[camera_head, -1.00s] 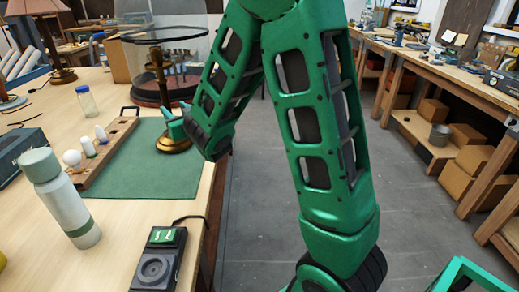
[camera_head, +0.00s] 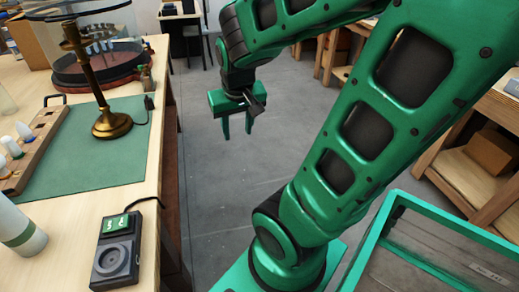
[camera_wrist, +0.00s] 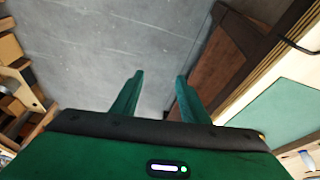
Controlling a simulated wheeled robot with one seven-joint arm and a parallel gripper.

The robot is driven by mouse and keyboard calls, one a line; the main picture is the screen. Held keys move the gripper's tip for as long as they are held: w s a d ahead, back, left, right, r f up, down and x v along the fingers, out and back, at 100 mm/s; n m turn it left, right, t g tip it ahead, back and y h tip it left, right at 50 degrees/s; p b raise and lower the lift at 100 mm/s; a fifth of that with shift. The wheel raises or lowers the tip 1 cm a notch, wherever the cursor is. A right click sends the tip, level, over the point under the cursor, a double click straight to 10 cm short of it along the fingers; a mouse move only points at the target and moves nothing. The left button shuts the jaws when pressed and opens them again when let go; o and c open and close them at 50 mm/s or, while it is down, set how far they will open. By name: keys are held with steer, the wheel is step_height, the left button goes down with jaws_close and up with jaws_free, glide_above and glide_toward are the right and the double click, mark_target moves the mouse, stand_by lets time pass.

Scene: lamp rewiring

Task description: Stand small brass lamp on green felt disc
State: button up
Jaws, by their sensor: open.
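The small brass lamp (camera_head: 86,72) stands upright on a green rectangular mat (camera_head: 80,168) near the mat's right edge, in the head view. Its round base (camera_head: 112,124) rests flat on it. I cannot make out a separate green felt disc; green cloth surrounds the base. My gripper (camera_head: 237,130) is open and empty, hanging fingers down over the floor to the right of the table, well apart from the lamp. In the wrist view the gripper's two fingers (camera_wrist: 160,80) are spread with only grey floor between them. The lamp is not in that view.
A glass dome (camera_head: 95,45) stands behind the lamp. A wooden rack with bulbs (camera_head: 30,150) lies on the mat's left. A pale bottle (camera_head: 20,232) and a black device (camera_head: 117,250) are at the front.

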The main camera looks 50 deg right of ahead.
steer(key=s+a+g+y, duration=0.2)
steer(key=s+a+g, duration=0.1)
steer(key=s, duration=0.8)
steer(key=shift+s+a+r+m+y, duration=0.15)
steer(key=shift+s+r+m+y, duration=0.15)
steer(key=shift+r, duration=0.05)
steer(key=shift+w+f, duration=0.25)
steer(key=shift+w, duration=0.45)
